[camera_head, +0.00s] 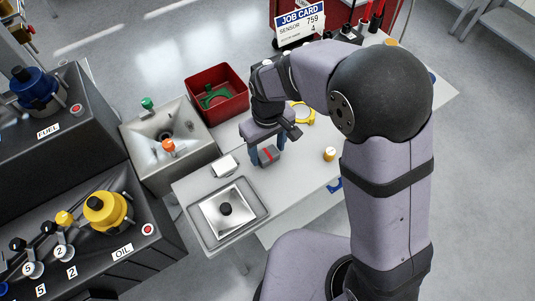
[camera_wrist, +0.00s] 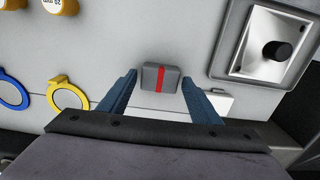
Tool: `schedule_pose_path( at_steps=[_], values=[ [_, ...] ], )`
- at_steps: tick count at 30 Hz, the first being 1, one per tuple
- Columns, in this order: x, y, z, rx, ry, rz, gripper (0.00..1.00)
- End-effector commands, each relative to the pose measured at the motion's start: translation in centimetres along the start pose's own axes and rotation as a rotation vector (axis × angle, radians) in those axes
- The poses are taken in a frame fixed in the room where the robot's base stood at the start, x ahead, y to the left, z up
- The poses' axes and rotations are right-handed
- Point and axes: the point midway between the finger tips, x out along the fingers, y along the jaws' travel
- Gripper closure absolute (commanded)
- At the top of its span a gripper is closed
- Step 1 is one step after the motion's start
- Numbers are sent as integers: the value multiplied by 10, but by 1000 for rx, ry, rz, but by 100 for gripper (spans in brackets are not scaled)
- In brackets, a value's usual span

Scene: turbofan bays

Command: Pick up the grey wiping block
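The grey wiping block (camera_wrist: 161,78) has a red stripe across it and sits on the light grey table. In the wrist view it lies between and just beyond the tips of my gripper (camera_wrist: 160,80), whose two blue fingers are spread apart. In the head view the block (camera_head: 270,154) shows next to the fingers of my gripper (camera_head: 263,158), which point down at the table. The gripper is open, with a gap visible on both sides of the block in the wrist view. The far finger is partly hidden in the head view.
A tray with a black-knobbed part (camera_head: 226,212) and a small white block (camera_head: 224,166) are left of the gripper. A red bin (camera_head: 216,91) stands behind. A yellow ring (camera_head: 303,114) and a yellow-capped item (camera_head: 329,154) lie to the right. A metal basin (camera_head: 143,151) is further left.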

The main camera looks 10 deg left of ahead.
Motion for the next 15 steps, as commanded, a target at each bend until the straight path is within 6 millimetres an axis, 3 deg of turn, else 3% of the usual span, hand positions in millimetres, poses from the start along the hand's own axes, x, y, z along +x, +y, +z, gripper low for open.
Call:
schedule_pose_path(
  at_steps=[1,4,15],
  values=[
    [0,0,0,0,0,0,55],
    [0,0,0,0,0,0,76],
    [-5,0,-1,0,3,0,76]
  ],
)
